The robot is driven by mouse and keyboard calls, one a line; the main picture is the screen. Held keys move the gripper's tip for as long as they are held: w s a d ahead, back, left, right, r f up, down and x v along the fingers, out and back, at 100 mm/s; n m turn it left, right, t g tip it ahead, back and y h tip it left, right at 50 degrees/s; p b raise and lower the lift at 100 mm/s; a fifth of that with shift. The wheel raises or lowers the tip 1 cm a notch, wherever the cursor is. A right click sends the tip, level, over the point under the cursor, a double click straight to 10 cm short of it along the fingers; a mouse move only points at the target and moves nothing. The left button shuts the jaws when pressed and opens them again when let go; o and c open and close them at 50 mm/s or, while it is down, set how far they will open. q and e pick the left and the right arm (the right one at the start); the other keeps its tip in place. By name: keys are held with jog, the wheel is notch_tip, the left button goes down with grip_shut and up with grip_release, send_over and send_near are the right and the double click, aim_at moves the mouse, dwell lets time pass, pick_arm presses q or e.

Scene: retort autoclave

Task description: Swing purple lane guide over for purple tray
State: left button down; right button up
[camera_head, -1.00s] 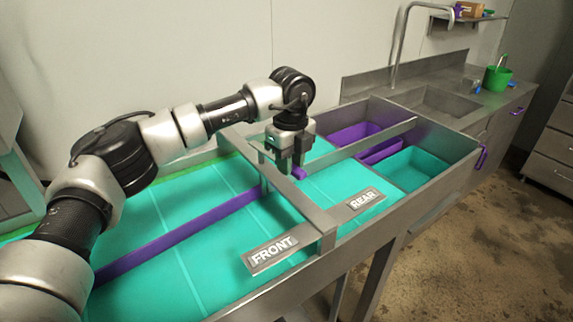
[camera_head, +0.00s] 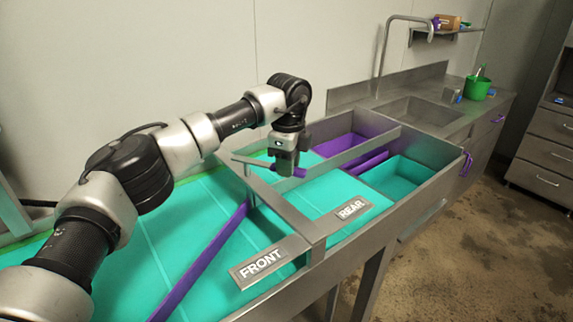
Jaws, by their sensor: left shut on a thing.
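The purple lane guide (camera_head: 205,260) is a long thin strip on the teal deck. It slants from near the grey crossbar down toward the bottom of the head view. My left gripper (camera_head: 287,171) is above the deck just beyond the crossbar (camera_head: 284,206), shut on a small purple knob (camera_head: 300,172). A thin grey lever (camera_head: 248,161) shows left of the gripper; its link to the knob is hidden by the fingers. My right gripper is not in view.
Behind the deck are a purple bay (camera_head: 352,132) and a teal bay (camera_head: 399,178), split by a grey divider (camera_head: 362,148). FRONT (camera_head: 258,264) and REAR (camera_head: 351,209) plates sit along the near edge. A sink (camera_head: 418,112) and green bucket (camera_head: 477,88) stand farther back.

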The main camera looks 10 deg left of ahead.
pick_arm(q)
jog(key=shift+w+r, duration=0.1)
jog(key=shift+r, duration=0.1)
jog(key=c, duration=1.3)
grip_release()
jog(key=o, duration=0.4)
jog(key=shift+d+f, duration=0.1)
jog(key=shift+f, duration=0.05)
notch_tip(320, 180, up, 11)
jog(key=shift+f+b, duration=0.1)
jog(key=shift+b, duration=1)
